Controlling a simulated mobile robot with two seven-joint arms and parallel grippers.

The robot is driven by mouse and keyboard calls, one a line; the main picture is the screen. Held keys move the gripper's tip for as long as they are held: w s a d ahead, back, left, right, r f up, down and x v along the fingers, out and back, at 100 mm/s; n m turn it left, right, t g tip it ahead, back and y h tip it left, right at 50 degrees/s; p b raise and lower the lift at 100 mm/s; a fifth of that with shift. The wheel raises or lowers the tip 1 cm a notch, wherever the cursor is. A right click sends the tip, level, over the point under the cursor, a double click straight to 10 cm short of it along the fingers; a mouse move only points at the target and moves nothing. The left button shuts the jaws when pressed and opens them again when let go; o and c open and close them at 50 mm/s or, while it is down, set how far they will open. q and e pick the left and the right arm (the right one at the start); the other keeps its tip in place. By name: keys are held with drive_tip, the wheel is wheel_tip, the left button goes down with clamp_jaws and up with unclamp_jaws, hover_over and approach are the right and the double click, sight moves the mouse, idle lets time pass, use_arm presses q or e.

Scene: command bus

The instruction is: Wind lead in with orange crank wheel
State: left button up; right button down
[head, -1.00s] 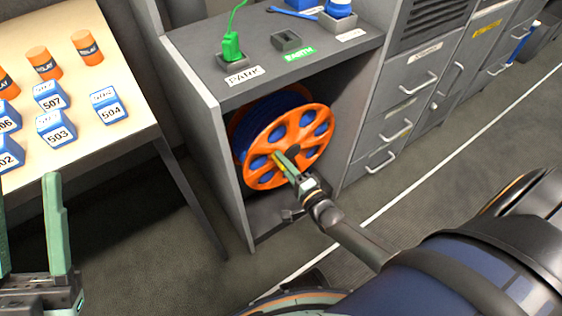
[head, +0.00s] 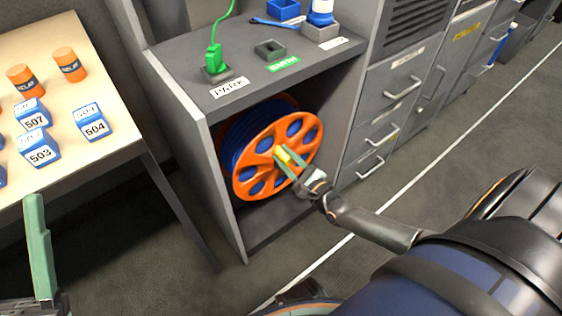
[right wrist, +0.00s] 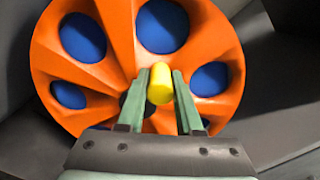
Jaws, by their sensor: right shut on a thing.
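The orange crank wheel (head: 248,184) is the face of a reel with blue lead (head: 237,124) wound behind it, in the open bay of a grey cabinet. A yellow knob (head: 283,155) stands out from the wheel's face. It also shows in the right wrist view (right wrist: 160,82). My right gripper (head: 288,160) is shut on this knob, one finger on each side. The green plug (head: 213,60) sits at the PARK label on the cabinet top, its green cable running up. My left gripper (head: 38,245) is at the lower left, open and empty, one finger out of frame.
The grey cabinet (head: 190,165) has side walls close around the reel. An empty EARTH socket (head: 270,48) is on its top. A table (head: 110,150) with blue numbered blocks and orange relay cylinders stands left. Drawers with handles (head: 385,132) stand right.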

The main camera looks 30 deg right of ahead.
drive_tip(key=shift+w+d+r+m+b, duration=0.15)
drive_tip(key=shift+d+m+b, duration=0.15)
drive_tip(key=shift+d+m, duration=0.4)
drive_tip(key=shift+a, duration=0.1)
drive_tip(key=c, duration=0.6)
unclamp_jaws()
drive_tip(key=s+p, duration=0.1)
drive_tip(key=s, duration=0.3)
drive_tip(key=s+p, duration=0.1)
drive_tip(key=s, duration=0.3)
drive_tip(key=s+d+p, duration=0.1)
drive_tip(key=s, duration=0.3)
drive_tip(key=shift+s, duration=0.3)
